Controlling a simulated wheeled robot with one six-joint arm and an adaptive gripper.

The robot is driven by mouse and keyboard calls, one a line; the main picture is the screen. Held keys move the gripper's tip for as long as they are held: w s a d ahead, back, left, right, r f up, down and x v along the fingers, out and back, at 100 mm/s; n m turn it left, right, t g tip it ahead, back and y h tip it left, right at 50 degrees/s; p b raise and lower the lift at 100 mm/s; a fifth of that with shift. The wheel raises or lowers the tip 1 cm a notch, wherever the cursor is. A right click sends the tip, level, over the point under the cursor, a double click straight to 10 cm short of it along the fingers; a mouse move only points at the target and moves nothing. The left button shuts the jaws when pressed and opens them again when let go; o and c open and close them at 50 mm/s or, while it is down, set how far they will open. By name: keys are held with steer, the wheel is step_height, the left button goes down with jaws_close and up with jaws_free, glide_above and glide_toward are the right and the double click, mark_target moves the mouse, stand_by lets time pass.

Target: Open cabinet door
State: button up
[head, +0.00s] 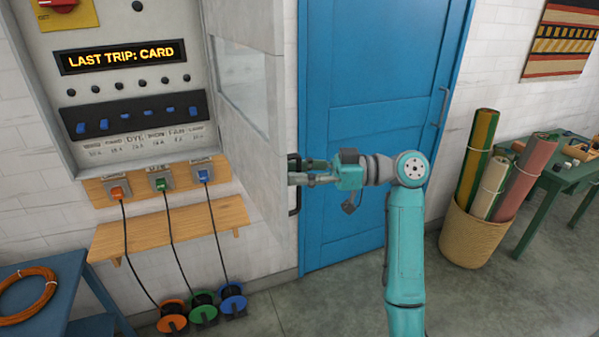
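The grey cabinet (35,70) is on the wall at the left of the head view. Its door (240,130), with a window pane (242,85), stands swung out toward me at a wide angle, so the panel inside shows. A dark vertical handle (293,207) is on the door's free edge. My gripper (301,173) reaches in from the right, its fingers at the handle's upper part. The fingers look closed around the bar, though the contact is small in view.
A blue room door (375,85) stands behind my arm. A wooden shelf (170,230) and cable reels (203,310) are below the cabinet. A basket (470,235) of rolls is at right, and a blue table (45,300) is at left. Some floor is clear.

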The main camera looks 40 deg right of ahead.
steer(key=shift+d, duration=0.1)
steer(key=v, duration=1.2)
